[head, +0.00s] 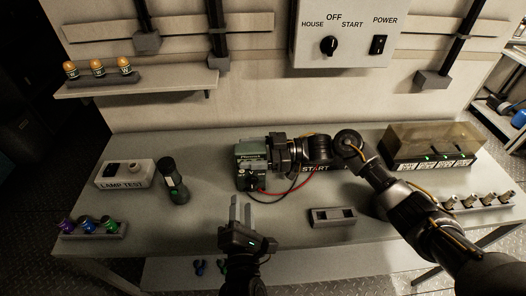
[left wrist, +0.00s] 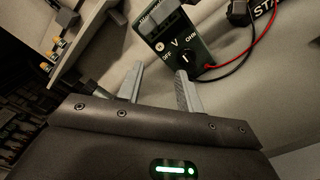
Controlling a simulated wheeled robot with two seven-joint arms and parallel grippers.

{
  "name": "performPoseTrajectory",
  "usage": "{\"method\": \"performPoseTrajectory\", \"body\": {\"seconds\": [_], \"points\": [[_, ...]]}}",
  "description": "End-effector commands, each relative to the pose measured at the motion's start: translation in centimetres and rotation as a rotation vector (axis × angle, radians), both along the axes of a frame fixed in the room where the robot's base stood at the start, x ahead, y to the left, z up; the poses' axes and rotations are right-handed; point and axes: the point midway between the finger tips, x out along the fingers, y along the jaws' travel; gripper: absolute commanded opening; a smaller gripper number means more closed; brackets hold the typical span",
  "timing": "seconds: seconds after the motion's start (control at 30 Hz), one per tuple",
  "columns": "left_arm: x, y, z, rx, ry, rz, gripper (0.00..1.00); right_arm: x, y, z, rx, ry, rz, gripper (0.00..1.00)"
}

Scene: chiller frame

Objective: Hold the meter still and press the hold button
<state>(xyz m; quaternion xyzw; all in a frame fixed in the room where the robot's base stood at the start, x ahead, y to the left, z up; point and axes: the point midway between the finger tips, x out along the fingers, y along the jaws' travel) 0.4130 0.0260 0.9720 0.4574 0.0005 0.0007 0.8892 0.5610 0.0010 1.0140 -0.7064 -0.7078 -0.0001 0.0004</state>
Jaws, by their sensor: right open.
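The meter (head: 250,166) is a dark green box with a pale top, standing on the table near the middle in the head view. In the left wrist view the meter (left wrist: 182,42) shows a dial marked OFF, V and OHM, and a small round pale mark beside it; I cannot tell whether that is the hold button. My right gripper (head: 272,150) is at the meter's right side, its fingers mostly hidden; it is open. My left gripper (head: 241,208) is open and empty in front of the meter, its fingers (left wrist: 160,86) apart and pointing towards it, not touching.
Red and black leads (head: 305,183) run from the meter to the right. A dark green flashlight-like cylinder (head: 173,180) and a LAMP TEST box (head: 124,174) stand to the left. A small grey block (head: 333,217) lies to the right. A clear-covered module (head: 433,145) stands far right.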

Motion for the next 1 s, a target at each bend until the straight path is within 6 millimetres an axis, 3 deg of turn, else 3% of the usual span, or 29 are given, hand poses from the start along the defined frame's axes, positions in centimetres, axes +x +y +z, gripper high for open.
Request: {"method": "performPoseTrajectory", "body": {"seconds": [0.37,0.8,1.0], "points": [[0.0,0.0,0.0,0.0,0.0,0.0,0.36,0.02,0.45,-0.01,-0.001,0.0,-0.001,0.66],[0.0,0.0,0.0,0.0,0.0,0.0,0.36,0.01,0.43,-0.01,-0.001,0.0,-0.001,0.08],[0.0,0.0,0.0,0.0,0.0,0.0,0.12,0.01,0.42,-0.01,-0.001,0.0,-0.001,0.08]]}}
